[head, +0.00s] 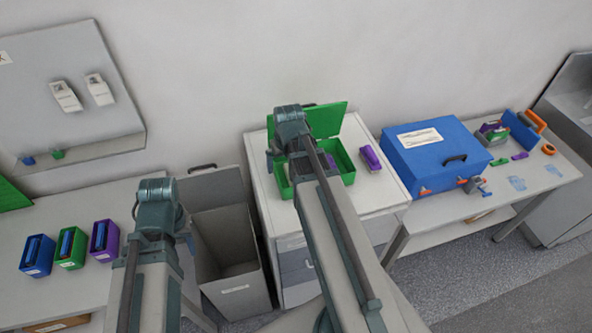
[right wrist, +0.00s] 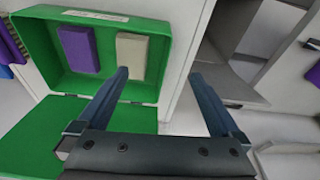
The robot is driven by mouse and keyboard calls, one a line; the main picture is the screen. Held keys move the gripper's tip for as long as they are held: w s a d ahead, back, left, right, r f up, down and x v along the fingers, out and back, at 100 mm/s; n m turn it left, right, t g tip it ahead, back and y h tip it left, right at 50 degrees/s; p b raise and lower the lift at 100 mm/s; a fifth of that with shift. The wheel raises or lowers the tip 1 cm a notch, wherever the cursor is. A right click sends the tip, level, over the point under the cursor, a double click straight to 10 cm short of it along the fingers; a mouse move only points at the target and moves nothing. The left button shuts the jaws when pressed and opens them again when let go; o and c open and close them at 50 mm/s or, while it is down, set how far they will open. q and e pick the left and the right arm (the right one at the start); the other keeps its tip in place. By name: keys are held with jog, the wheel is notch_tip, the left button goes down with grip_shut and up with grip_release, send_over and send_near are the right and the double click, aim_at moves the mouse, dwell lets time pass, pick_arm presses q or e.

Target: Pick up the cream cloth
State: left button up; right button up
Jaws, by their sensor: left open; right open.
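The cream cloth (right wrist: 131,55) looks like a flat cream block in the right wrist view. It lies inside the open green box (right wrist: 75,85), beside a purple block (right wrist: 78,48). In the head view the green box (head: 347,165) stands on the white cabinet, and my right arm hides the cloth. My right gripper (right wrist: 160,75) is open and empty. Its left finger overlaps the cloth's lower edge in the picture; I see no grip on it. My left gripper (head: 158,215) is by the left table, its fingers mostly hidden by its wrist.
The box's green lid (head: 328,119) stands raised at the back. A purple case (head: 370,158) lies right of the box. A blue toolbox (head: 437,155) stands on the right table. A grey open bin (head: 232,287) is between the left table and the cabinet (head: 384,194).

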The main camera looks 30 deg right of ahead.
jog(key=w+d+m, duration=0.1)
jog(key=d, duration=0.6)
jog(key=shift+t, duration=0.3)
jog(key=b+x, duration=0.8)
jog(key=shift+w+a+f, duration=0.2)
jog(key=shift+w, duration=0.05)
jog(key=b+x, duration=0.5)
jog(key=shift+f, duration=0.15)
jog(key=c, duration=1.1)
